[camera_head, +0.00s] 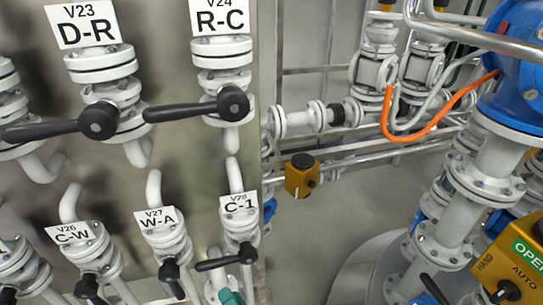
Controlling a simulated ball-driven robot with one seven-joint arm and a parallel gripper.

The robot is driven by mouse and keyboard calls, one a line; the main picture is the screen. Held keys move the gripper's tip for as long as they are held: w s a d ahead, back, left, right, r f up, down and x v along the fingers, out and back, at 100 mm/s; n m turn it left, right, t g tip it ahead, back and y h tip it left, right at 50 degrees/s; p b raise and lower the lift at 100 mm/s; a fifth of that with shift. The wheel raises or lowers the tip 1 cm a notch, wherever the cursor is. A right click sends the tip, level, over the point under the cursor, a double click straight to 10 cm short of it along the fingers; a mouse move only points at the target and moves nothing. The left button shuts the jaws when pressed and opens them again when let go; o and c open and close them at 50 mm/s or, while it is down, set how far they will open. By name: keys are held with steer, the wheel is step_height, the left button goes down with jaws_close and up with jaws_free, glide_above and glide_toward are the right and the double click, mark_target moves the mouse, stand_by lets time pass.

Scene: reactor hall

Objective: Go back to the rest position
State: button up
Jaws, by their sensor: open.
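My gripper is not visible in the head view. A panel of valves fills the left half. The valve labelled V23 D-R (103,75) and the valve labelled V24 R-C (222,60) are in the upper row. Their black handles (45,130) (185,110) point left, roughly level. In the lower row are V26 C-W (88,250), V27 W-A (167,237) and V28 C-1 (239,222).
White flanged pipes (315,118) and an orange cable (430,132) are behind to the right. A yellow box (301,177) sits on a pipe. A yellow control box (515,275) with a HAND/AUTO switch is at lower right. A small teal part (230,297) shows at the bottom edge. Grey floor (350,195) shows between.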

steer(key=s+d+f+n+g+h, duration=0.2)
steer(key=s+d+f+n+g, duration=0.1)
steer(key=d, duration=0.4)
steer(key=s+d+f+n+g+h, duration=0.2)
steer(key=s+d+g, duration=0.1)
steer(key=d, duration=0.4)
steer(key=s+d+f+n+g+h, duration=0.2)
steer(key=d+f+n+g, duration=0.1)
steer(key=d, duration=0.4)
steer(key=s+d+r+m+g+h, duration=0.1)
steer(key=s+d+g+h, duration=0.4)
steer(key=s+d, duration=0.9)
steer(key=shift+s+d+r+m+g, duration=0.2)
steer(key=shift+s+d+m+g, duration=0.15)
steer(key=shift+s+g, duration=0.2)
steer(key=shift+w, duration=0.1)
steer(key=shift+c, duration=0.2)
